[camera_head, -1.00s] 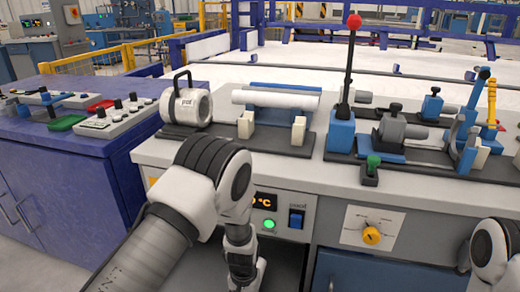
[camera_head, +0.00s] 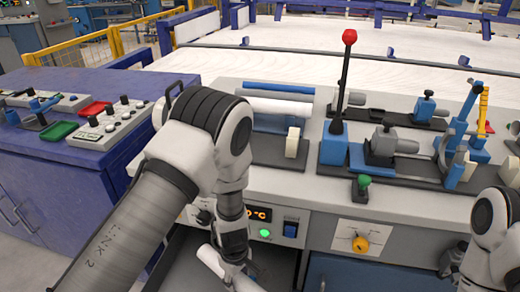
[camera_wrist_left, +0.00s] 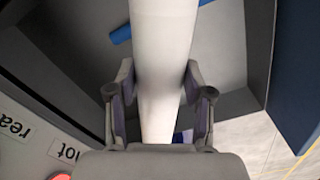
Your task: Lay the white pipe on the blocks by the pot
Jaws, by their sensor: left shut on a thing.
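A white pipe (camera_head: 212,262) is gripped by my left gripper (camera_head: 236,272) in front of the bench, over an open dark compartment. The left wrist view shows this pipe (camera_wrist_left: 163,50) between both fingers, running lengthwise through the jaws. The white pot (camera_head: 158,112), with a black handle, is mostly hidden behind my left arm. A cream block (camera_head: 292,143) stands to the right of my arm; the other block is hidden. Another white pipe (camera_head: 275,107) lies at the blocks, its left end covered by my arm. My right arm shows at the right edge, its fingers out of sight.
A red-knobbed lever (camera_head: 342,85) stands right of the blocks, with grey and blue clamps beyond. A blue bar (camera_head: 280,88) lies behind the upper pipe. A blue rod (camera_wrist_left: 120,34) lies in the compartment. A purple cabinet (camera_head: 60,170) with a control panel stands left.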

